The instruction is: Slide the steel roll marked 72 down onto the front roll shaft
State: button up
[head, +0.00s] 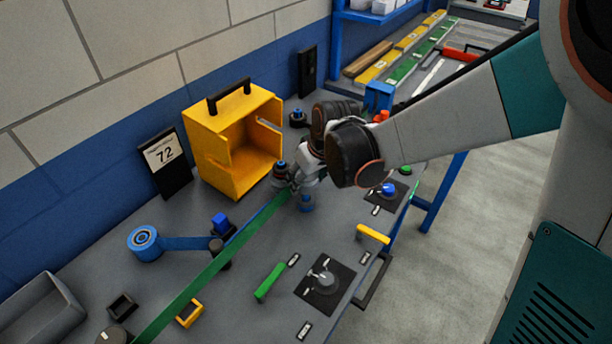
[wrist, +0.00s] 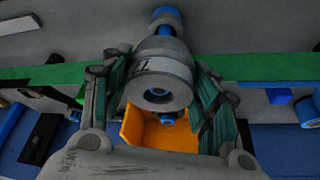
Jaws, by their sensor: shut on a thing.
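In the wrist view my gripper (wrist: 165,92) is shut on the grey steel roll (wrist: 162,62), one finger pad on each side. A dark mark that looks like 72 shows on the roll's side, and its bore faces the camera. A blue post (wrist: 166,18), which looks like the front roll shaft, shows beyond the roll's far end, roughly in line with it. I cannot tell whether the roll is around it. In the head view my gripper (head: 308,172) is over the bench, with blue (head: 306,202) showing just below. A second blue-topped post (head: 281,168) stands behind, toward the yellow cabinet.
The open yellow cabinet (head: 215,145) stands close behind my gripper, beside a sign reading 72 (head: 165,153). A green strip (head: 215,262) runs along the bench past the posts. A blue reel (head: 144,241) is at left; a black control plate (head: 325,284) is in front.

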jog(key=shift+f+b, duration=1.6)
jog(key=shift+f, duration=0.6)
jog(key=o, duration=1.4)
jog(key=shift+r, duration=0.1)
notch_tip(320, 180, up, 13)
jog(key=p, duration=1)
jog(key=shift+r, duration=0.1)
jog(key=shift+d, duration=0.1)
